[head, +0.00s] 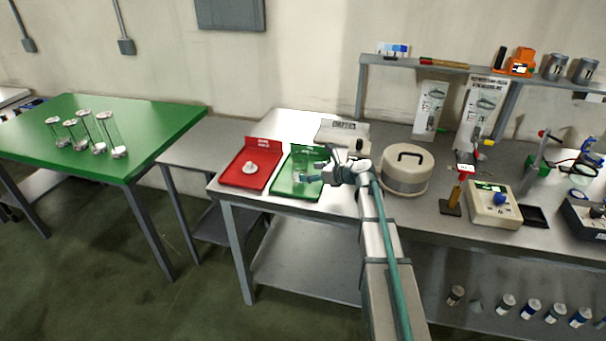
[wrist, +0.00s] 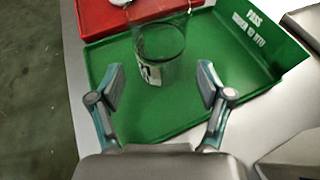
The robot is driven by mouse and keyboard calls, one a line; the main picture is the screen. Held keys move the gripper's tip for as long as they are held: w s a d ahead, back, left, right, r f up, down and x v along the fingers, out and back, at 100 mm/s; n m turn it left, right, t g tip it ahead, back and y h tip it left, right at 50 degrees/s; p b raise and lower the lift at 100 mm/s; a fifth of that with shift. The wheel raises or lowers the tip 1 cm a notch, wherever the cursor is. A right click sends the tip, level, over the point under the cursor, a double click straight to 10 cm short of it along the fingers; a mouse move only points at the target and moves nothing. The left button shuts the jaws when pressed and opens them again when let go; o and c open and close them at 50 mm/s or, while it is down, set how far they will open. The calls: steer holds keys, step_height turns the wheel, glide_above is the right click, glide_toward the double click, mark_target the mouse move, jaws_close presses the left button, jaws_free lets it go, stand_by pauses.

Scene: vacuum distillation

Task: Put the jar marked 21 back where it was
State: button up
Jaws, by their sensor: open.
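A clear glass jar (wrist: 165,48) stands in the green tray (wrist: 110,65), which is printed with PASS. A dark-and-white label shows low on the jar, but I cannot read its number. In the head view the jar is small and hard to make out in the green tray (head: 284,186), beside the fingers. My gripper (wrist: 160,86) is open and empty, its two fingers spread with the jar just beyond and between them. In the head view my gripper (head: 322,178) reaches over the green tray from the right.
A red tray (head: 240,180) with a white object (head: 249,168) lies left of the green one. A round beige device (head: 407,180) stands right of my wrist. Several capped glass tubes stand on the green table (head: 150,120). Several small jars (head: 530,309) stand on the lower shelf.

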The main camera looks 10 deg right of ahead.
steer(key=v, duration=0.7)
steer(key=shift+b, duration=0.4)
